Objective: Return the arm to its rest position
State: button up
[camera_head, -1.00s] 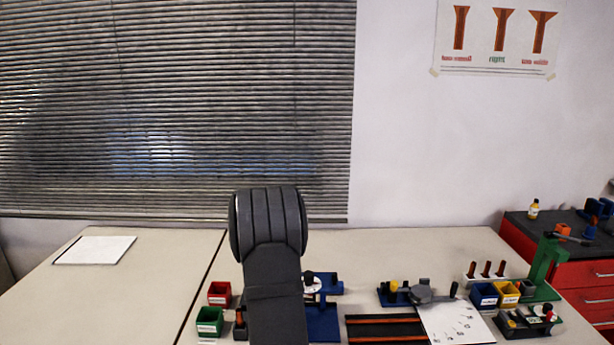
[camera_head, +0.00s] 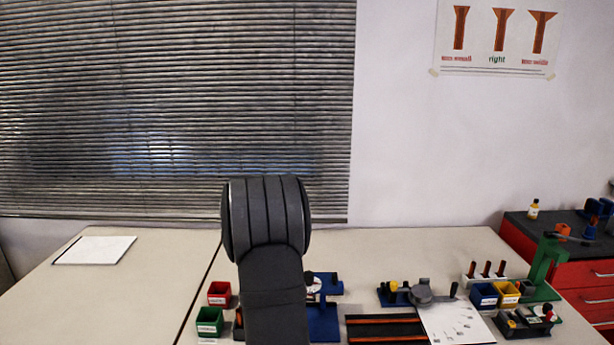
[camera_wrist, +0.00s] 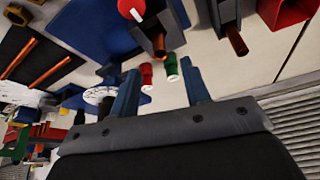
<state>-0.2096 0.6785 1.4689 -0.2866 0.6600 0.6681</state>
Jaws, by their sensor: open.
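My arm (camera_head: 270,240) rises at the bottom centre of the head view, in front of the bench. It hides my gripper and part of the bench there. In the wrist view my gripper (camera_wrist: 159,67) shows two blue-grey fingers standing apart. Nothing is held between them. Beyond the fingertips are small red and green pieces (camera_wrist: 171,66), apart from the fingers as far as I can tell.
A red bin (camera_head: 219,293) and a green bin (camera_head: 209,322) stand left of my arm. A blue fixture (camera_head: 323,318) is close on its right. Blue (camera_head: 484,294) and yellow (camera_head: 506,293) bins stand farther right. The left bench is clear except a white sheet (camera_head: 95,250).

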jog(key=v, duration=1.1)
jog(key=x, duration=1.7)
jog(key=shift+w+f, duration=0.3)
jog(key=shift+f, duration=0.05)
jog(key=v, duration=1.8)
jog(key=shift+s+d+f+n+y, duration=0.6)
jog(key=shift+f+n, duration=0.75)
jog(key=shift+f, duration=1.55)
jog(key=shift+s+d+f+n+y, duration=0.25)
jog(key=shift+d+f+n, duration=0.8)
jog(key=shift+f, duration=1.8)
jog(key=shift+s+d+f+n+y, duration=0.4)
jog(key=shift+f+n, duration=1.2)
jog(key=shift+f, duration=1.3)
